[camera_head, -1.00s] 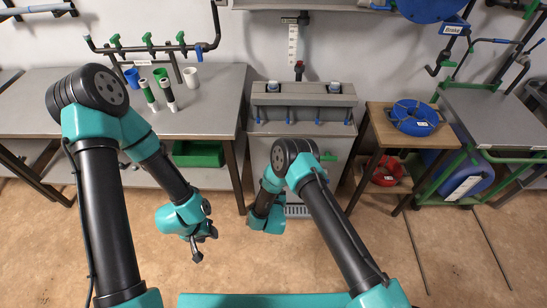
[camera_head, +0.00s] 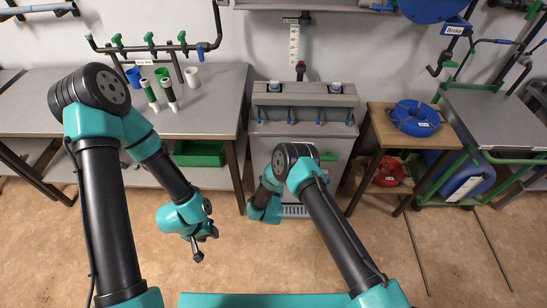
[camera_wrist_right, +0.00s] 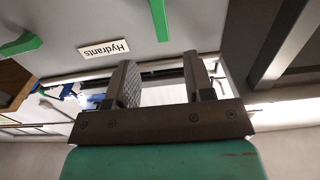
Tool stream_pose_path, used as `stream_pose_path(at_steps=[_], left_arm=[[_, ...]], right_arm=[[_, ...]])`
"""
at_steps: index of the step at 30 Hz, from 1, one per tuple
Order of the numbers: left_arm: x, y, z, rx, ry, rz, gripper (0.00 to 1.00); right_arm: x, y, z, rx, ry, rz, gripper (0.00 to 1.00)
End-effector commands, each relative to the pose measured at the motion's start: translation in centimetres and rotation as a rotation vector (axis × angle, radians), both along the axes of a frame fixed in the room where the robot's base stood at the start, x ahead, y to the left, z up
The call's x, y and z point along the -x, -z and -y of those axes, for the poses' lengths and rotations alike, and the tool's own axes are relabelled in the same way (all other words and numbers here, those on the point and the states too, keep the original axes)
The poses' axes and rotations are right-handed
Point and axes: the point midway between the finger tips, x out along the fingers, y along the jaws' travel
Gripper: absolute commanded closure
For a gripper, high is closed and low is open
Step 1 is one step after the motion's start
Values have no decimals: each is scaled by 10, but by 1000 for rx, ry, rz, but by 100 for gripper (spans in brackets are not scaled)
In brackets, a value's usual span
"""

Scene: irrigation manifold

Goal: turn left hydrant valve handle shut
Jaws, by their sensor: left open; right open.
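The hydrant panel is a grey cabinet front (camera_head: 343,150), mostly hidden behind my right arm in the head view. One green handle (camera_head: 329,157) shows beside that arm. The upside-down right wrist view shows a "Hydrants" label (camera_wrist_right: 103,49) between two green handles. The left hydrant handle (camera_wrist_right: 158,18) is at the top middle of that view, and the other handle (camera_wrist_right: 20,44) is at its left. My right gripper (camera_wrist_right: 163,82) is open and empty, apart from both handles. In the head view it is hidden. My left gripper (camera_head: 203,245) is open and empty over the floor.
A trough with blue-handled taps (camera_head: 305,95) stands above the panel. A grey table (camera_head: 70,105) is at left, with a pipe carrying green handles (camera_head: 151,40) behind it. A wooden stand with a blue hose coil (camera_head: 414,118) is at right. The floor in front is clear.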

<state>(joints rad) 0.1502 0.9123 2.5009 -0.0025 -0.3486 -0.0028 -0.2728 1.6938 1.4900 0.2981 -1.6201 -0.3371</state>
Motion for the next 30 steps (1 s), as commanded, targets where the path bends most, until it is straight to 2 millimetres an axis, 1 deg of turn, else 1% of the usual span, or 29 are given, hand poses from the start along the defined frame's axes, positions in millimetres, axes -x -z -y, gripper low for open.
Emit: stream_pose_path(at_steps=[1,6,12,18,24,30], left_arm=[[0,0,0,0,0,0,57],[0,0,0,0,0,0,57],[0,0,0,0,0,0,57],[0,0,0,0,0,0,57],[0,0,0,0,0,0,57],[0,0,0,0,0,0,57]], right_arm=[[-9,-1,1,-1,2,4,52],[-38,-1,2,0,1,3,52],[-70,-1,2,0,1,3,52],[-98,0,3,0,0,2,52],[-117,0,3,1,0,1,52],[-123,0,3,1,-1,1,52]])
